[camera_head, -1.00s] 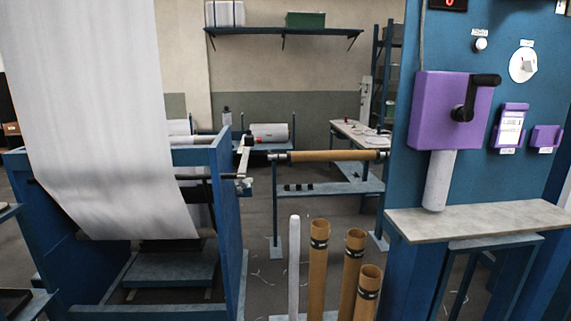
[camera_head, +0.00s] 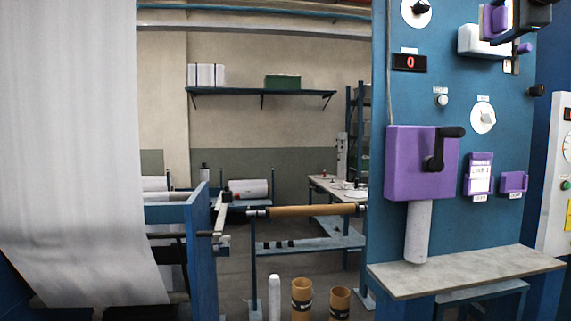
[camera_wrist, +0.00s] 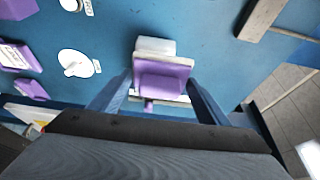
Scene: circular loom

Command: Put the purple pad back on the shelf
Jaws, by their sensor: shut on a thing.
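The purple pad (camera_wrist: 163,78) is between the two fingers of my gripper (camera_wrist: 160,92) in the wrist view, and the gripper is shut on it. A white block (camera_wrist: 155,46) shows just beyond the pad; I cannot tell whether they touch. In the head view, my gripper (camera_head: 515,22) is at the top right, in front of the blue panel, with purple (camera_head: 497,18) of the pad partly hidden by it. The white block (camera_head: 478,42) is close behind. A pale grey shelf (camera_head: 465,268) juts out low on the panel, with bare top.
A purple crank box (camera_head: 405,165) with a black handle, a dial (camera_head: 483,115) and two small purple holders are on the panel below my gripper. A white web (camera_head: 70,150) hangs at the left. Cardboard tubes (camera_head: 302,300) stand low in the middle.

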